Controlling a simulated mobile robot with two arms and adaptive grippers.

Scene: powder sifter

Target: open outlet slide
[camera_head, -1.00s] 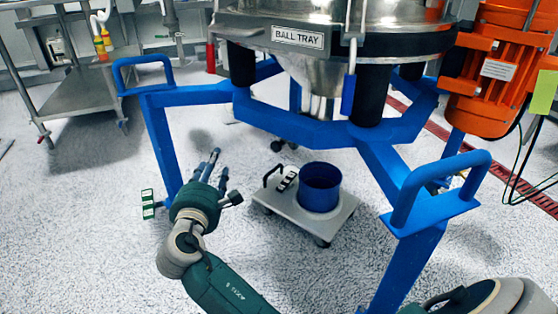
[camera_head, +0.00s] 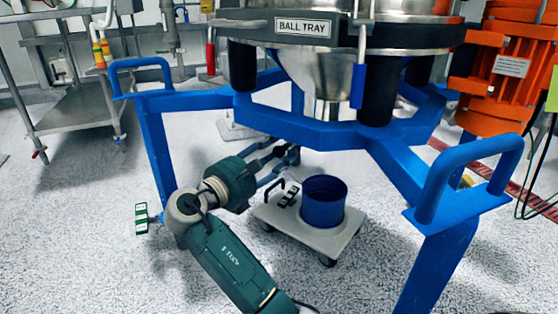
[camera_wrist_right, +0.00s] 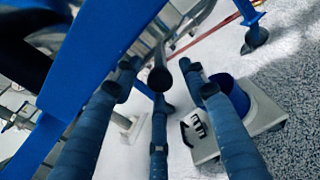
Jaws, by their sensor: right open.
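The sifter's steel cone and outlet (camera_head: 331,98) hang below the ball tray, inside the blue frame. The outlet slide is not clearly recognizable in the head view. My right gripper (camera_head: 284,156) is under the frame's front bar, below and left of the outlet, its long fingers pointing to the right. In the right wrist view, the right gripper (camera_wrist_right: 158,78) has its fingers spread. A dark round end (camera_wrist_right: 160,79) shows between the fingertips; I cannot tell whether it is a handle of the slide or part of the gripper. My left gripper is not in view.
The blue frame (camera_head: 300,132) passes just above my right gripper. A blue bin (camera_head: 324,205) stands on a wheeled grey dolly (camera_head: 333,238) just below. An orange motor (camera_head: 500,90) is at right, a steel cart (camera_head: 80,108) at left. Floor is open at front left.

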